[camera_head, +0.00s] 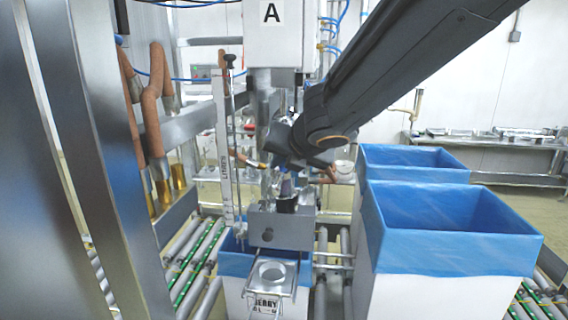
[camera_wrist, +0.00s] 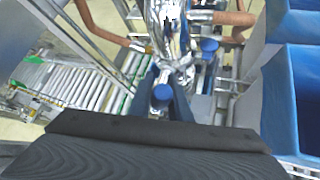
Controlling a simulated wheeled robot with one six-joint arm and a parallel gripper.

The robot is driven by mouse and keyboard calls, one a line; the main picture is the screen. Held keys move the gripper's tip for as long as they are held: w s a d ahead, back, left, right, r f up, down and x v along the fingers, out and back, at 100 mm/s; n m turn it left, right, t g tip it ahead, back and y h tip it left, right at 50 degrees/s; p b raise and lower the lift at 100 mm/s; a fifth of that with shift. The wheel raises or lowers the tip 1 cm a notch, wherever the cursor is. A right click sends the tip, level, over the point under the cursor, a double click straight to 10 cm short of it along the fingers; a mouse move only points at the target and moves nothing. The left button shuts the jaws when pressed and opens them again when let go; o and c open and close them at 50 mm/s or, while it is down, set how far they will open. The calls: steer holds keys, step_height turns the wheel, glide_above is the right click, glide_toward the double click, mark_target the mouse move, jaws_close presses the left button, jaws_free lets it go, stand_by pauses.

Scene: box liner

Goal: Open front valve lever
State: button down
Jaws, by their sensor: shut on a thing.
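The front valve lever has a round blue knob (camera_wrist: 162,93), seen in the lower middle of the wrist view. My gripper (camera_wrist: 168,84) is shut on this lever, with a dark finger on either side of the knob. A second blue knob (camera_wrist: 208,45) stands farther back to the right, apart from my fingers. Shiny metal valve pipework (camera_wrist: 168,30) lies beyond the knobs. In the head view my gripper (camera_head: 287,181) is at the filler in the middle, and the arm and fittings hide the lever there. How far the lever is turned cannot be told.
A blue-lined box (camera_head: 238,264) stands under the filler on the roller conveyor (camera_head: 196,258). Two larger blue-lined boxes (camera_head: 455,258) stand close on the right. A metal cabinet post (camera_head: 110,150) and brown hoses (camera_head: 152,95) are on the left. The machine's white housing (camera_head: 279,38) is above.

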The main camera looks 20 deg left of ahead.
steer(key=shift+s+f, duration=0.1)
steer(key=shift+f, duration=0.3)
steer(key=c, duration=1.9)
jaws_free()
steer(key=shift+a, duration=0.1)
steer(key=shift+o, duration=1.2)
steer(key=shift+a, duration=0.1)
steer(key=shift+r, duration=0.1)
steer(key=shift+d+r, duration=0.15)
steer(key=shift+d, duration=0.05)
steer(key=shift+s+d+r, duration=0.15)
steer(key=shift+s+d, duration=0.05)
steer(key=shift+s, duration=0.1)
steer(key=s+d, duration=0.7)
steer(key=s, duration=0.2)
steer(key=shift+s+d, duration=0.2)
steer(key=shift+s, duration=0.05)
